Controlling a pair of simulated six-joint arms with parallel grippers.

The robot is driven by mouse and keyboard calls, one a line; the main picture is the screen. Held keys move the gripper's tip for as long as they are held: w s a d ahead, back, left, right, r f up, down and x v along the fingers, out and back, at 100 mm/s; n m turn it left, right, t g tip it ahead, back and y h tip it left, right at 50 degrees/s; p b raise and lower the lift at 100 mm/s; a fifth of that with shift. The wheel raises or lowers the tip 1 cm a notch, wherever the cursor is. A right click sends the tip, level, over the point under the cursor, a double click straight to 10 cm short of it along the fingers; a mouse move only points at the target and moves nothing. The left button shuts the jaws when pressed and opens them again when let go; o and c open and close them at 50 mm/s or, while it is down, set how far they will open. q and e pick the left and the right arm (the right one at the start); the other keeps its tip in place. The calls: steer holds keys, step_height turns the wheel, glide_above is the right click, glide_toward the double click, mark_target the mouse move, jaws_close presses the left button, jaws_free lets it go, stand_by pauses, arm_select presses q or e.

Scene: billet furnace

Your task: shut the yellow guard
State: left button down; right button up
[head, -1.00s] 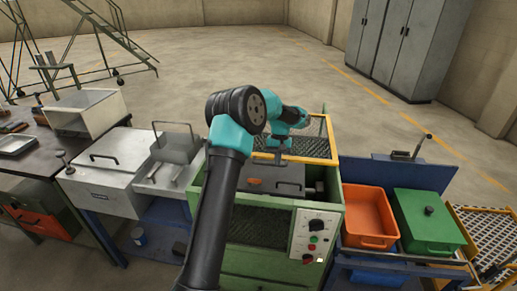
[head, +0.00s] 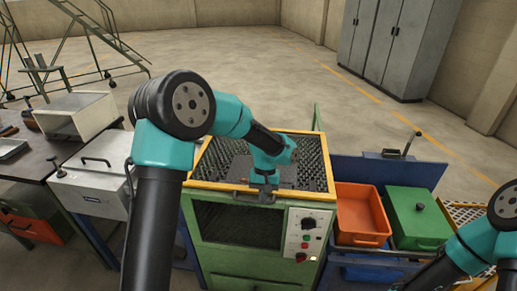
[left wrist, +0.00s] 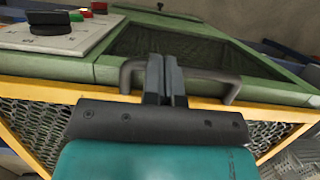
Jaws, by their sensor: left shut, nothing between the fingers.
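The yellow guard (head: 215,187), a yellow frame with dark mesh, lies flat over the top of the green furnace (head: 235,256). In the left wrist view its yellow frame (left wrist: 40,93) runs along the furnace's edge, with no clear gap visible. My left gripper (head: 266,192) is at the middle of the guard's front edge. In the left wrist view the gripper (left wrist: 166,68) is shut and empty, its fingers crossing the dark bar handle (left wrist: 225,80); I cannot tell whether they touch. My right arm shows at lower right, its gripper out of view.
A control panel (head: 308,234) with knobs is on the furnace front. An orange bin (head: 362,213) and a green lidded box (head: 418,218) stand to the right. A grey lidded box (head: 95,182) stands to the left. Open floor lies behind.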

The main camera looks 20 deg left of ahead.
arm_select(q)
steer(key=shift+s+f, duration=0.35)
steer(key=v, duration=1)
steer(key=shift+w+r, duration=0.2)
steer(key=shift+r, duration=0.2)
steer(key=shift+d, duration=0.1)
